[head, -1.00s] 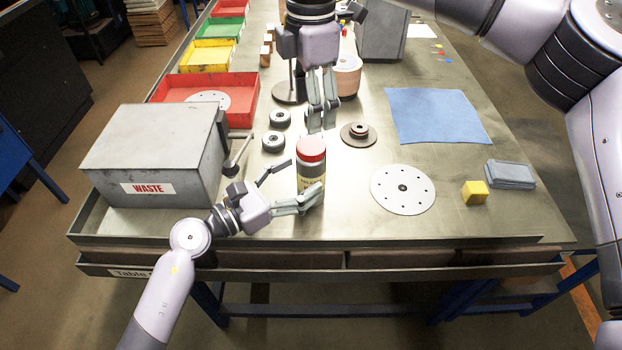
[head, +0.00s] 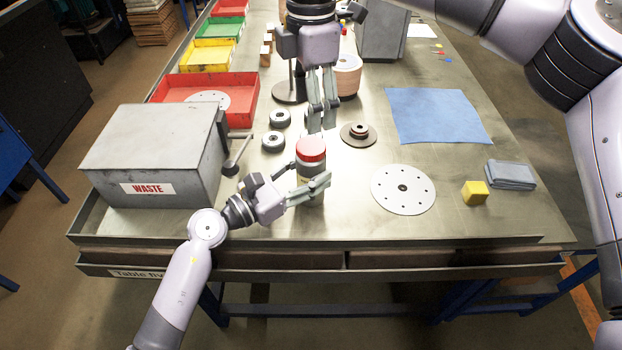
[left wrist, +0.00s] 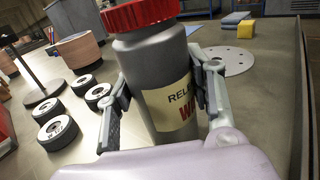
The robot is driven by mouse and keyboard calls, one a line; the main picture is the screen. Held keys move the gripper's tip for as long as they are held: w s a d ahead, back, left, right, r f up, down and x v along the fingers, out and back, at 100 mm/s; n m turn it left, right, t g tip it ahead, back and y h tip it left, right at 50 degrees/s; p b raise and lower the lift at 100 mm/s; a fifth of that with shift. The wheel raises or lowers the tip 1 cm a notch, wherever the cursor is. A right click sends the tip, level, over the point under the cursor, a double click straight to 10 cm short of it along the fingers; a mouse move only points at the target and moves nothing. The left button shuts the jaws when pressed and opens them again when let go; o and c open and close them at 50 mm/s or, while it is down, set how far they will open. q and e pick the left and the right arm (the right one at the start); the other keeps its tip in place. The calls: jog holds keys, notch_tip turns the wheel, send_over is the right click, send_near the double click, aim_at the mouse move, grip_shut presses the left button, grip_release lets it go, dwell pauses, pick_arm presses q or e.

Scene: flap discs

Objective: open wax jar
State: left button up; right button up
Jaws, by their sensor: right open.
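The wax jar (head: 311,172) is a grey cylinder with a red lid (head: 311,149), upright near the front of the table. In the left wrist view the jar (left wrist: 160,85) shows a cream label, partly covered, and its red lid (left wrist: 140,12) is on. My left gripper (head: 308,186) has one finger on each side of the jar body, below the lid, and looks shut on it. Its fingers (left wrist: 165,100) also flank the jar in the left wrist view. My right gripper (head: 322,130) points down just behind the lid, open and empty, apart from the jar.
A grey waste box (head: 150,150) stands left. Small dark wheels (head: 273,141) and a flanged disc (head: 358,133) lie behind the jar. A perforated disc (head: 403,190), yellow block (head: 474,193), folded cloth (head: 510,174) and blue mat (head: 437,115) lie right. Red bin (head: 245,105) is back left.

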aim_at(311, 145)
pick_arm(q)
grip_shut()
pick_arm(e)
jog(key=m, duration=0.4)
jog(key=shift+f, duration=0.3)
notch_tip(311, 145, down, 8)
jog(key=shift+r, duration=0.25)
dwell(0.4)
